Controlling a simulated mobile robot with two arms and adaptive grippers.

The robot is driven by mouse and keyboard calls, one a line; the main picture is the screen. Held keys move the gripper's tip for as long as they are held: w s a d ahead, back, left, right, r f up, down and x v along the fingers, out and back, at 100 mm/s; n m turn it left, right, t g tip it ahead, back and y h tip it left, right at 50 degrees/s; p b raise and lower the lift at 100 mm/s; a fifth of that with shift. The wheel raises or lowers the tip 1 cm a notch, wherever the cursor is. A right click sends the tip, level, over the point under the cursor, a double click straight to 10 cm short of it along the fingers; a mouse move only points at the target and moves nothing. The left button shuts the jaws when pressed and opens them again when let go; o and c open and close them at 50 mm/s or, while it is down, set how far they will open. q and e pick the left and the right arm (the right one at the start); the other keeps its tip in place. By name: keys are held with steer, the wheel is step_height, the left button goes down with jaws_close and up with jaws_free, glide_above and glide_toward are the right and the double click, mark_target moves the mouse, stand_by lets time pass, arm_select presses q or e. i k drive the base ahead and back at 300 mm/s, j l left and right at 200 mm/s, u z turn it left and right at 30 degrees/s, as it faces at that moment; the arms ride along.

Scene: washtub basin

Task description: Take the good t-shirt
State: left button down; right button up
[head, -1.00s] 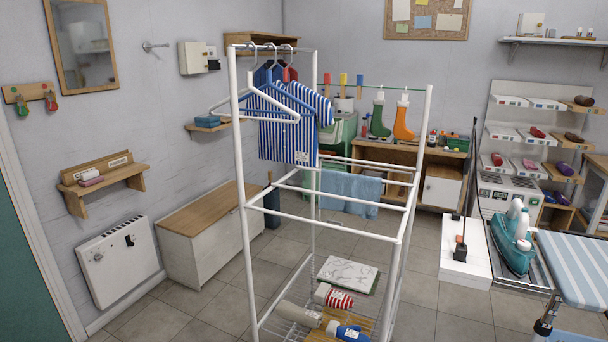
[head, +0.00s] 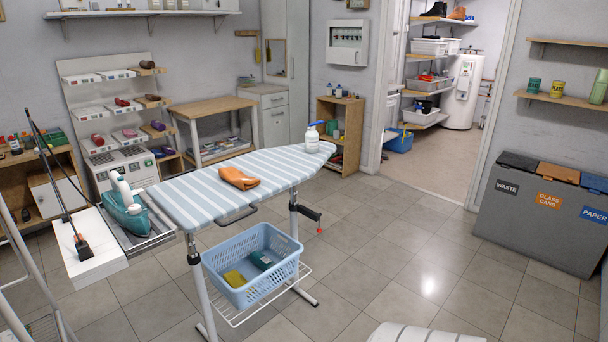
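No t-shirt that I can make out shows in the head view now. An orange folded cloth (head: 239,178) lies on the blue-and-white striped ironing board (head: 190,196); I cannot tell what kind of cloth it is. Neither of my grippers is in view.
A teal iron (head: 125,213) stands at the board's left end, and a white spray bottle (head: 312,139) stands at its right end. A blue basket (head: 232,290) sits on the rack below. Grey waste bins (head: 540,225) stand at right. Tiled floor (head: 400,250) is clear between; a doorway is behind.

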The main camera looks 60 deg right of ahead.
mark_target(231, 174)
steer(key=z, duration=1.55)
steer(key=i+l+u, duration=0.1)
steer(key=i+u, duration=0.3)
steer(key=i, duration=0.1)
